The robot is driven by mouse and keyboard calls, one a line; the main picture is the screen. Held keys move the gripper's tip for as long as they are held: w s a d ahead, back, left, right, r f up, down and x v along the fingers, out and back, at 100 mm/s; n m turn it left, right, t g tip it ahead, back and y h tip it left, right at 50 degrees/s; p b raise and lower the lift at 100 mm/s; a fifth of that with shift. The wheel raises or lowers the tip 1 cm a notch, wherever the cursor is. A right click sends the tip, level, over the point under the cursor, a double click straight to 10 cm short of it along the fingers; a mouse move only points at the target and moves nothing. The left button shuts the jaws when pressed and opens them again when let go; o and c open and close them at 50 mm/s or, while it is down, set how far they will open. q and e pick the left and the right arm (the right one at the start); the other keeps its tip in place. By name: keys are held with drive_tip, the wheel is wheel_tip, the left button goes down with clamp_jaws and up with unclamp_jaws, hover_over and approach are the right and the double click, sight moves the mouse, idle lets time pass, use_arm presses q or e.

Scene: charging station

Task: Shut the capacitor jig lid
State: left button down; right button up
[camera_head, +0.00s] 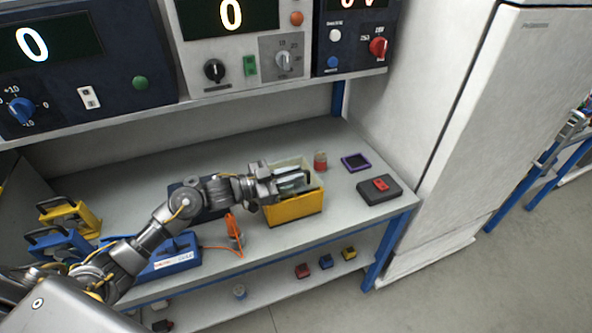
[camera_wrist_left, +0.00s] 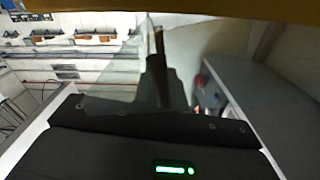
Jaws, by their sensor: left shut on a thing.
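The capacitor jig appears to be the yellow box (camera_head: 297,207) on the bench, with a pale inner wall and a grey, clear-looking piece at its top. My left gripper (camera_head: 268,184) is at the box's upper left side. It is shut on what looks like the lid, a see-through panel (camera_wrist_left: 118,75) beside the finger in the left wrist view. The lid looks raised, but its exact angle is hard to tell. The gripper hides part of the box top. My right gripper is not in view.
A red-topped jar (camera_head: 320,161), a purple-edged pad (camera_head: 355,162) and a dark box with a red switch (camera_head: 380,189) stand to the right. An orange clamp-like tool (camera_head: 234,231) and a blue case (camera_head: 172,258) are to the left. Instrument panels (camera_head: 235,45) overhang the back.

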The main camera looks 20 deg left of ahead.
use_arm(q)
drive_tip(key=shift+f, duration=0.15)
drive_tip(key=c, duration=1.5)
unclamp_jaws()
drive_tip(key=shift+w+a+f, duration=0.1)
drive_tip(key=shift+s+a, duration=0.15)
drive_tip(key=shift+s, duration=0.1)
drive_tip(key=b+v, duration=0.2)
drive_tip(key=v, duration=0.8)
drive_tip(key=shift+b, duration=0.3)
